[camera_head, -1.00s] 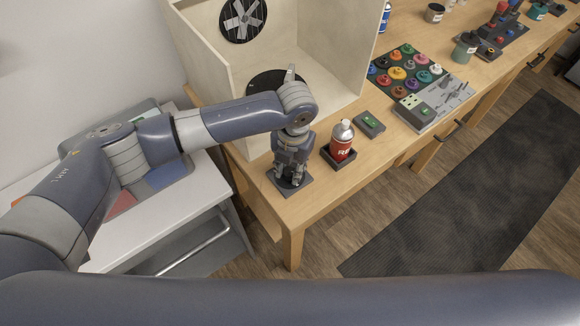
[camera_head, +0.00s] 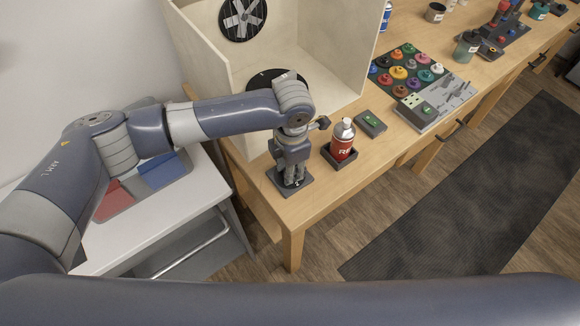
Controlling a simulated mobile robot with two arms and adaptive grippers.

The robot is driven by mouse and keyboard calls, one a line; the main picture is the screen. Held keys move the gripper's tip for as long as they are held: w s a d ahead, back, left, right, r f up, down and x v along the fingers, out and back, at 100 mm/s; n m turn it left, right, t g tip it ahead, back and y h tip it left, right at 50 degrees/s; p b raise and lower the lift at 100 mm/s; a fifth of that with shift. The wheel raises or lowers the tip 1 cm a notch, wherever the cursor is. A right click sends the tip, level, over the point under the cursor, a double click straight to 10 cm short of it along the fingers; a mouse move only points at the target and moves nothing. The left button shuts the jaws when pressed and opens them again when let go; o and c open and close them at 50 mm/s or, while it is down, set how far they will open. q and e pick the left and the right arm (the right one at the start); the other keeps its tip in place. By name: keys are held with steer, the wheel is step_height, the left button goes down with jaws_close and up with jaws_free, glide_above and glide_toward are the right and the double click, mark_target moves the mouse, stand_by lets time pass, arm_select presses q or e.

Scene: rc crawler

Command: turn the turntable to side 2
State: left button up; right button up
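The turntable (camera_head: 262,80) is a black disc on the floor of the pale wooden booth, partly hidden behind my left arm. My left gripper (camera_head: 289,180) points straight down over a small dark square plate (camera_head: 301,187) at the front corner of the bench, outside the booth. Its fingertips are at or just above the middle of the plate. Whatever is between them is hidden, and I cannot tell how far they are closed. No side number is readable on the turntable. My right gripper is out of view.
A white side table (camera_head: 165,215) stands left.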

arm_select(q)
steer(key=shift+w+r, duration=0.1)
stand_by(0.4)
steer(key=o, duration=1)
steer(key=shift+d, duration=0.1)
steer(key=shift+o, duration=0.2)
step_height(320, 180, up, 12)
steer(key=shift+s, duration=0.3)
steer(key=shift+s+d, duration=0.1)
